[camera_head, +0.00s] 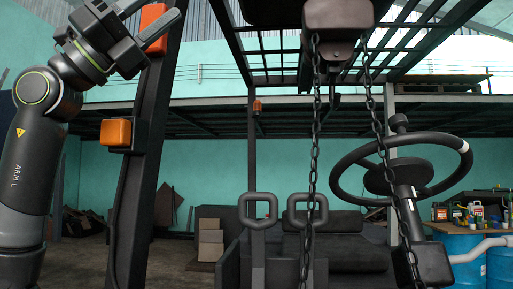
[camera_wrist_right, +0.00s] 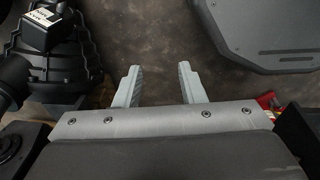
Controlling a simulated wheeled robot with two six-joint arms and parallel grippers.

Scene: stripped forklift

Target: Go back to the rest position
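My left arm comes in from the left in the head view and is raised along the left edge. Its gripper (camera_head: 118,35) is at the top left, in front of the dark forklift post and close to its upper orange lamp (camera_head: 160,27). My right gripper (camera_wrist_right: 158,70) shows only in the right wrist view. Its two pale fingers stand apart, with nothing between them but the brown-grey floor (camera_wrist_right: 155,40) beyond. My right arm does not show in the head view.
A steering wheel (camera_head: 402,170) stands at the right. Two chains (camera_head: 316,120) hang from a dark hoist block (camera_head: 338,15). Two looped levers (camera_head: 257,212) and a dark seat (camera_head: 345,255) are at the centre. Blue drums (camera_head: 462,262) stand lower right.

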